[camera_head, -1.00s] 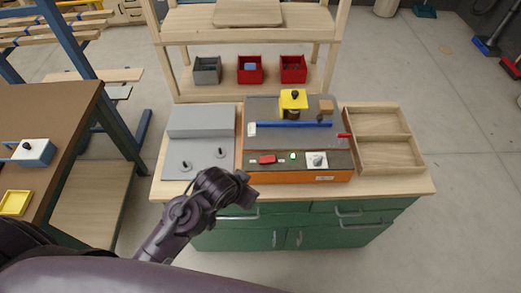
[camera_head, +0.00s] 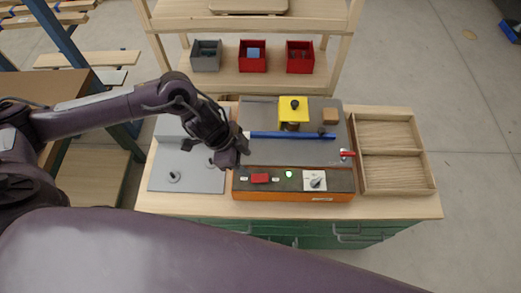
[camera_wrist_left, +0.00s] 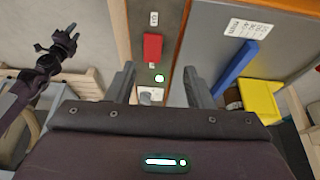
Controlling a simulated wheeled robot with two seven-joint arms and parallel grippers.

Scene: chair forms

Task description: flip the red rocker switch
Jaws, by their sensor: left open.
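The red rocker switch (camera_head: 260,178) sits on the dark sloping front panel of an orange-edged console (camera_head: 290,196). It lies between two small white labels. My left gripper (camera_head: 238,147) is just left of and behind the switch in the head view, above the console's left edge. In the left wrist view the switch (camera_wrist_left: 152,47) shows between and beyond the two spread fingers (camera_wrist_left: 159,86), which hold nothing and are apart from it. My other gripper (camera_wrist_left: 58,42) shows small at the upper left of the left wrist view; its jaw state is unclear.
Right of the switch are a green button (camera_head: 289,174) and a rotary knob (camera_head: 315,181). Behind lie a blue bar (camera_head: 292,135) and a yellow block (camera_head: 293,104). A grey panel (camera_head: 195,180) is on the left, a wooden tray (camera_head: 390,190) on the right.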

